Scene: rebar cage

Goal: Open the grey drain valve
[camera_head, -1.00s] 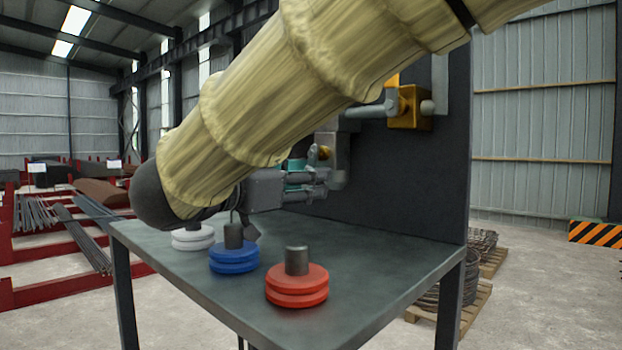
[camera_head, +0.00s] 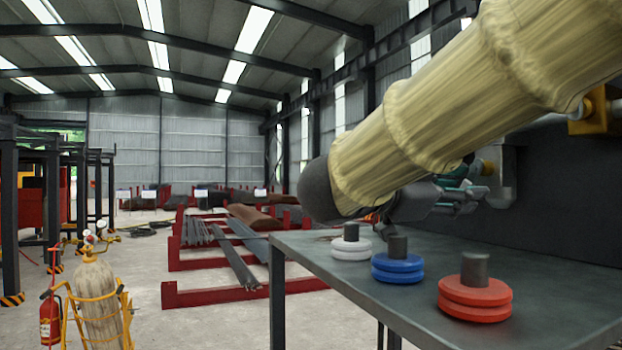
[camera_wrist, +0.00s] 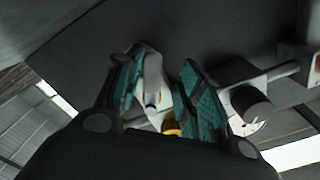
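The grey drain valve is probably the grey fitting (camera_head: 503,178) on the dark upright panel, partly hidden behind my gripper in the head view. My gripper (camera_head: 466,194) is in front of it, above the table. In the wrist view, my gripper (camera_wrist: 156,64) has its two teal-padded fingers apart. A pale grey lever-like part (camera_wrist: 152,85) lies between them, close to the left finger, with a gap to the right finger. I cannot tell whether it touches a pad. A yellow part (camera_wrist: 171,127) shows below it.
White (camera_head: 351,247), blue (camera_head: 397,267) and red (camera_head: 475,297) discs stand on the dark table (camera_head: 560,285) below my arm. A yellow fitting (camera_head: 590,115) is on the panel at right. A gas cylinder (camera_head: 98,300) and a fire extinguisher (camera_head: 50,318) stand on the floor at left.

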